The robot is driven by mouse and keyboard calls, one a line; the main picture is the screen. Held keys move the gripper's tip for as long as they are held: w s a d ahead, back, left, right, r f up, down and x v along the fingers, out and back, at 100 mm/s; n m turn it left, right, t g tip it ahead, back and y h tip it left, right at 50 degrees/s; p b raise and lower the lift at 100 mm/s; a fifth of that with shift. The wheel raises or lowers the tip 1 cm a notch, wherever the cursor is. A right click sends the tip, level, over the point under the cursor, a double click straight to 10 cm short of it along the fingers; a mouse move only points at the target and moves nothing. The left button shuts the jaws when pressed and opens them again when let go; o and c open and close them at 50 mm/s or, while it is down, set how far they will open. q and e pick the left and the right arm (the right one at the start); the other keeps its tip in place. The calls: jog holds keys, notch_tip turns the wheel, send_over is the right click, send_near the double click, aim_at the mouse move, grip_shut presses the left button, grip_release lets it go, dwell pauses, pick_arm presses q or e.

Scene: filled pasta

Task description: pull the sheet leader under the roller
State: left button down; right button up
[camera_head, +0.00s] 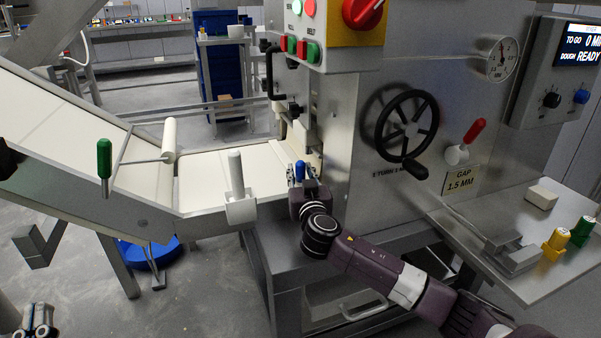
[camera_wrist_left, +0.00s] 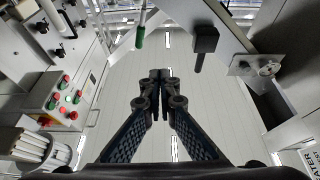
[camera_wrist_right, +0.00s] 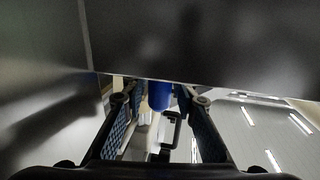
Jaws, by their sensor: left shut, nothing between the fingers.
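A pale sheet (camera_head: 215,165) lies flat on the conveyor into the steel machine (camera_head: 345,140).
The machine front has a black handwheel (camera_head: 407,125), a red lever (camera_head: 474,131) and a plate reading GAP 1.5 MM. A green handle (camera_head: 104,160) and a white post (camera_head: 236,175) stand by the conveyor. A side shelf (camera_head: 470,225) holds yellow and green pieces.

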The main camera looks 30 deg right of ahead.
grip_shut()
